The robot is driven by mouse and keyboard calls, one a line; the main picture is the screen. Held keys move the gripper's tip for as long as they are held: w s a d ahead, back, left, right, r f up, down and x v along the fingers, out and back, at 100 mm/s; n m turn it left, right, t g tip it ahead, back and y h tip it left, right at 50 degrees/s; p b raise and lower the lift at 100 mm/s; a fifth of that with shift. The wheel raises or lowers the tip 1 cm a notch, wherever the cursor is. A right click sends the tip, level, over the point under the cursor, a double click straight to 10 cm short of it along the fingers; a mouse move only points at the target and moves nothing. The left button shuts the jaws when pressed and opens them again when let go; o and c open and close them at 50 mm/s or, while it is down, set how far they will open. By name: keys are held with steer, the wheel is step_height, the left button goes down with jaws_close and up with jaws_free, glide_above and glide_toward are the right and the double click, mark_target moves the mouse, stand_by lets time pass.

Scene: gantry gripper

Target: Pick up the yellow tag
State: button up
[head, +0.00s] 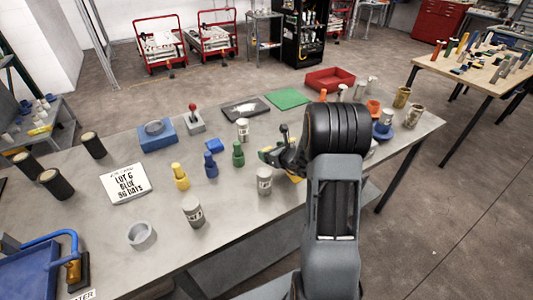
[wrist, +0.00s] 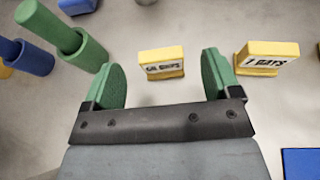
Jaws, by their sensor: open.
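In the wrist view a small yellow tag (wrist: 162,61) with dark lettering on a pale face stands on the grey table, ahead of and between my fingertips. Its lettering is too small to read surely. A second yellow tag (wrist: 268,58), marked "7 DAYS", stands to the right, outside my right finger. My gripper (wrist: 158,76) is open, with green pads apart and nothing held. I cannot tell how high it is above the table. In the head view my gripper (head: 283,150) is over the table's middle, and my arm hides much of the area around it.
In the wrist view a green peg in a green holder (wrist: 85,55) stands close to my left finger, with a blue one (wrist: 28,57) beyond. A blue piece (wrist: 301,163) lies lower right. In the head view grey labelled cylinders (head: 264,181) and a red tray (head: 330,79) stand around.

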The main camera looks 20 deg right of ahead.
mark_target(266, 149)
steer(key=shift+p+x, duration=0.55)
steer(key=shift+x, duration=1.65)
steer(key=shift+f, duration=0.15)
steer(key=shift+c, duration=0.2)
steer(key=c, duration=1)
steer(key=shift+o, duration=0.2)
